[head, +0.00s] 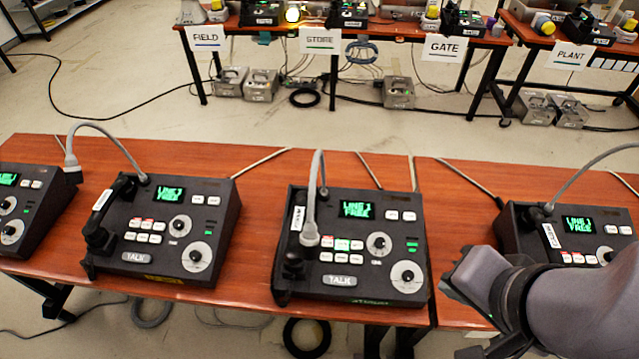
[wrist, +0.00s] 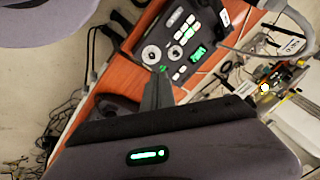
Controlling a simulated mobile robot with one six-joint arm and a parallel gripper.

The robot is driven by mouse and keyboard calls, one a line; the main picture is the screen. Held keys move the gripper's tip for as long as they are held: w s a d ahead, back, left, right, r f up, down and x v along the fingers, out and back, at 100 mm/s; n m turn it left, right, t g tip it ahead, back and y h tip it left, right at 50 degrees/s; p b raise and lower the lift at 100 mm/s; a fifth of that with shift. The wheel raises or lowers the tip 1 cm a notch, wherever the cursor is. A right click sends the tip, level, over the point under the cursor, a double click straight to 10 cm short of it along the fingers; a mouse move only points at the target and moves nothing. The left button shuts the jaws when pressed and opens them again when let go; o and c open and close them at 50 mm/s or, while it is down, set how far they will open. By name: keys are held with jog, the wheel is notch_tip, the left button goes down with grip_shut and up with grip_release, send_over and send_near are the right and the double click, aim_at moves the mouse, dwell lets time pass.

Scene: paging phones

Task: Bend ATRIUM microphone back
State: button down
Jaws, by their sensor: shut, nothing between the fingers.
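Several black paging phones stand on the red-brown table. The right phone (head: 575,232) has a gooseneck (head: 590,165) running up and out of frame. My gripper (head: 450,285) is at the right, in front of the right phone, shut and empty. In the wrist view its fingers (wrist: 158,90) point at a phone (wrist: 175,45).
A fourth phone (head: 30,205) is cut off at the left edge. Cables run behind the phones on the table (head: 260,180). A far table with FIELD (head: 207,38), STORE (head: 320,40) and GATE (head: 444,47) signs stands across a clear floor; a PLANT sign (head: 569,54) hangs at the right.

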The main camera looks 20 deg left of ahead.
jog(key=s+a+f+m+g+y+p, duration=0.1)
jog(key=s+a+f+m+g+y, duration=0.1)
jog(key=a+m+g+y, duration=0.3)
jog(key=s+a+f+m+g+y+p, duration=0.1)
jog(key=s+a+m+g+y, duration=0.1)
jog(key=a+g+y, duration=0.35)
jog(key=w+a+f+m+t+y, duration=0.1)
jog(key=w+f+m+t+y, duration=0.2)
jog(key=w+m+t+y, duration=0.3)
jog(key=w+m+y, duration=0.3)
jog(key=w+m, duration=0.4)
jog(key=m, duration=0.2)
jog(key=shift+a, duration=0.4)
jog(key=shift+t, duration=0.25)
